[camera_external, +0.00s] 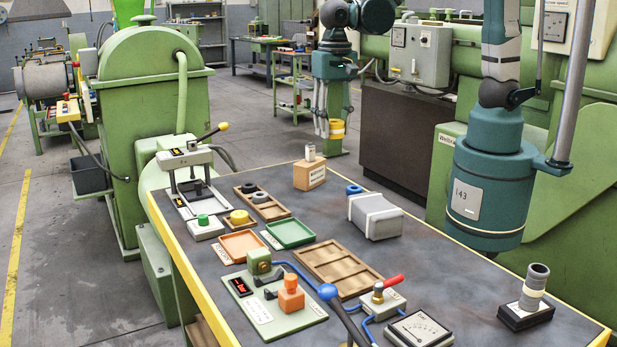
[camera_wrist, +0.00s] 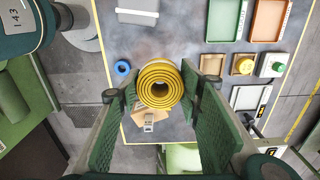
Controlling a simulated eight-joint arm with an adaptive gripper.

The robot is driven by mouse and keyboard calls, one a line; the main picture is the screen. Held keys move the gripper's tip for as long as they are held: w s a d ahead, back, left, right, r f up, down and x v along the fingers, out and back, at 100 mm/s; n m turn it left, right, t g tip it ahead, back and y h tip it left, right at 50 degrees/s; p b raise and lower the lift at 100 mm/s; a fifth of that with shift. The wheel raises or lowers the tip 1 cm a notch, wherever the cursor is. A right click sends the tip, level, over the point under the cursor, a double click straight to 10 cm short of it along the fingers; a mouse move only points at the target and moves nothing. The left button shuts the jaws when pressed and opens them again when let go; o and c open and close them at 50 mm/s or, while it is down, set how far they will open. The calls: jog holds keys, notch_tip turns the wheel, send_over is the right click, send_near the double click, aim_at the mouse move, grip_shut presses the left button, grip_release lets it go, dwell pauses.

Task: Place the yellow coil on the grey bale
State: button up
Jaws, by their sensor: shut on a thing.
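The yellow coil (camera_external: 337,130) is a rolled yellow cylinder with a hollow middle. The grey bale (camera_external: 376,217) is a grey block with a lighter band, lying on the table right of centre. Its near part shows at the top of the wrist view (camera_wrist: 138,12). The coil is apart from the bale.
A blue ring (camera_external: 354,189) lies just behind the bale. Left are trays (camera_external: 289,232) and a yellow knob (camera_external: 239,217).

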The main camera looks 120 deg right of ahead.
jog(key=s+a+p, duration=0.1)
jog(key=s+a, duration=0.3)
jog(key=a, duration=1.1)
jog(key=shift+n, duration=0.3)
jog(key=shift+d+f, duration=0.15)
jog(key=shift+f, duration=2.45)
send_over(375, 204)
jog(key=shift+f+b, duration=0.35)
jog(key=shift+f, duration=2.6)
jog(key=shift+s, duration=0.1)
jog(key=shift+f+b, duration=0.3)
jog(key=shift+f, duration=1.75)
jog(key=shift+f, duration=0.2)
